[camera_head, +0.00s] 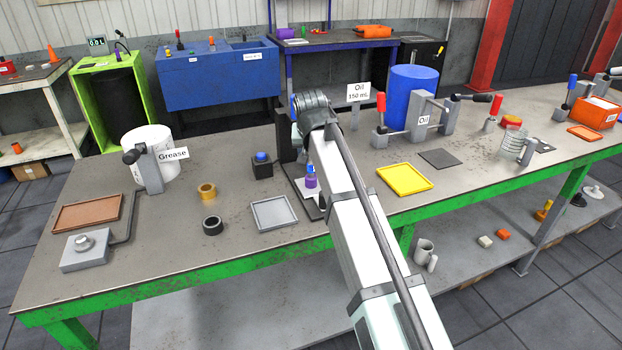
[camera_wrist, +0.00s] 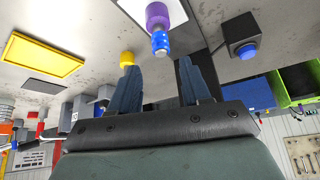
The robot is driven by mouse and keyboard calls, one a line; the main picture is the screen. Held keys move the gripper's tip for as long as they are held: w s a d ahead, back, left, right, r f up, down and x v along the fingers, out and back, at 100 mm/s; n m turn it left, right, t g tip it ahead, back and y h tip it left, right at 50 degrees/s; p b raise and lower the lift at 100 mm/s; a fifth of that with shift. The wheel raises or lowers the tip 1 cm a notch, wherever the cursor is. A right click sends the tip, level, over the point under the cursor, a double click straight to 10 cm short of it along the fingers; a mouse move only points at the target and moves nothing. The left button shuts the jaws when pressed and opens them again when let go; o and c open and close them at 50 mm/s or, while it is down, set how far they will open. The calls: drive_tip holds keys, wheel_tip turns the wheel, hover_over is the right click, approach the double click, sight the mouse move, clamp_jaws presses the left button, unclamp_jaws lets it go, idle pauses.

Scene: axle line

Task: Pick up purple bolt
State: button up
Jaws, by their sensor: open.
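The purple bolt (camera_head: 311,181) stands upright on a light plate on the workbench, with a blue piece at its top. In the wrist view the purple bolt (camera_wrist: 157,14) shows at the top edge, its blue end (camera_wrist: 161,43) towards my fingers. My gripper (camera_wrist: 160,78) has its two dark blue fingers apart, with nothing held between them. The blue end lies just beyond the fingertips in that picture, apart from them. In the head view my arm hides most of the gripper.
A grey tray (camera_head: 274,213) lies left of the bolt and a yellow tray (camera_head: 405,177) right. A blue-button box (camera_head: 262,166) stands close by at the left. A yellow piece (camera_wrist: 127,59) shows near one fingertip.

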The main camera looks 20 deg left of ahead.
sight(311, 166)
drive_tip(key=shift+x, duration=4.25)
drive_tip(key=shift+s+f, duration=0.1)
drive_tip(key=shift+s, duration=0.1)
clamp_jaws()
